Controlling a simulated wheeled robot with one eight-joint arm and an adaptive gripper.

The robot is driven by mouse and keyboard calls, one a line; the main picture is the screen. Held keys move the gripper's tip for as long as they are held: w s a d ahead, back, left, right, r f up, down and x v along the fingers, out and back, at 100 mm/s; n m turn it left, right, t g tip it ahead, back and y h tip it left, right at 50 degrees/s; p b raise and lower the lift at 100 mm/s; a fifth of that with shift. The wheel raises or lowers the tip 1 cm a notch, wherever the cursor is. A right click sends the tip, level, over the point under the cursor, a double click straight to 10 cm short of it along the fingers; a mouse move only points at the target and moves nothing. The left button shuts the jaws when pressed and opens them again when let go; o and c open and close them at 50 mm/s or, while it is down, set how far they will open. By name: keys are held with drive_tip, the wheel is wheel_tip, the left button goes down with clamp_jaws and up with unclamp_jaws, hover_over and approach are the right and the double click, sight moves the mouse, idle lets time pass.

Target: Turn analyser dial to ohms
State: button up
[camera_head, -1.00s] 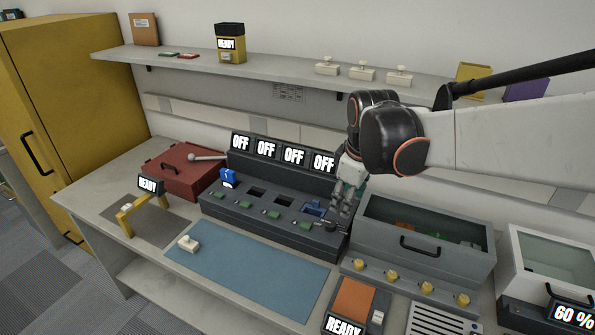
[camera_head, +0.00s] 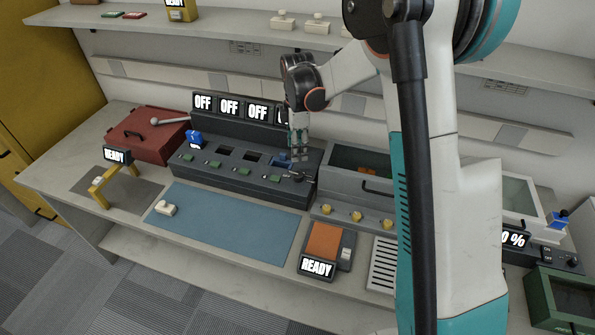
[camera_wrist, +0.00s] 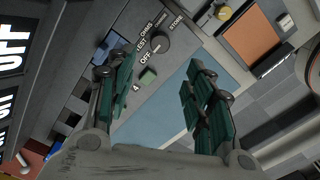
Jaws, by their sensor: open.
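The grey analyser (camera_head: 235,172) stands at the back of the bench, with OFF on its displays and a row of green buttons. Its round black dial (camera_wrist: 160,42) is ringed by the labels OFF, TEST, OHMS, CHARGE and STORE in the wrist view. I cannot tell for certain which label its pointer marks. In the head view, the dial (camera_head: 297,176) is at the analyser's right end, below my gripper (camera_head: 298,153). My gripper (camera_wrist: 160,70) is open and empty, its teal-padded fingers apart. The dial shows between and beyond the fingertips; no contact shows.
A blue mat (camera_head: 225,222) with a small white piece lies in front of the analyser.

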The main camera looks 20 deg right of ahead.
sight(298, 174)
wheel_tip(298, 174, down, 11)
drive_tip(key=shift+b, duration=0.95)
drive_tip(key=c, duration=1.1)
